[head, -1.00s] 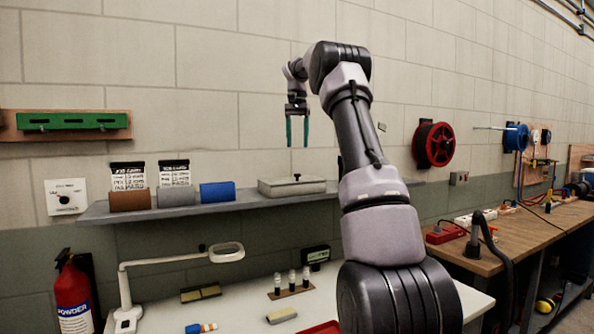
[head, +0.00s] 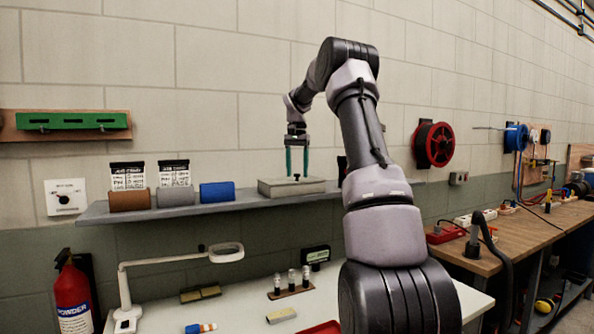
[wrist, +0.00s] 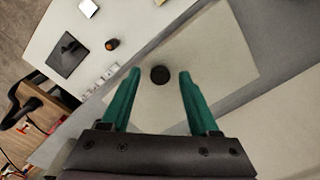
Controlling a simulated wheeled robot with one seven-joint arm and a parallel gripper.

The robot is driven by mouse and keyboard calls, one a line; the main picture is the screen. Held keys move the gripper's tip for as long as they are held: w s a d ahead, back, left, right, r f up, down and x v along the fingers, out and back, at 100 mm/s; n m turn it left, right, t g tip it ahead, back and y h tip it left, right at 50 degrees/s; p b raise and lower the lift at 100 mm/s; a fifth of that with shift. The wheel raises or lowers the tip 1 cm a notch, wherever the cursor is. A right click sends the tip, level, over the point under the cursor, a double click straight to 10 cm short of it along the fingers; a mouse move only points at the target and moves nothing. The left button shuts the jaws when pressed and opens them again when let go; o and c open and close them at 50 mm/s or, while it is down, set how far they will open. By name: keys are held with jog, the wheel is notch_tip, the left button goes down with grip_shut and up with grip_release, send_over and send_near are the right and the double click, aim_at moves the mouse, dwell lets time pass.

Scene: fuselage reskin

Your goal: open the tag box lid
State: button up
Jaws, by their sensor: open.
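The tag box (head: 277,191) is a pale grey box on the wall shelf, with a flat lid (head: 312,183) that looks closed. A small dark knob (head: 297,177) stands on the lid. My gripper (head: 297,172), with green fingers, points down over the lid, its fingertips close to the knob's height. In the wrist view the round black knob (wrist: 160,75) lies between the two open fingertips (wrist: 160,72), with a gap on either side and nothing held. The wrist view shows the lid (wrist: 215,60) beneath the fingers. Whether the fingertips touch the lid cannot be told.
A magnifier lamp (head: 226,252) stands on the white bench below. The wall is close behind the shelf.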

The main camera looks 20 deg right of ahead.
grip_shut()
dwell(1.3)
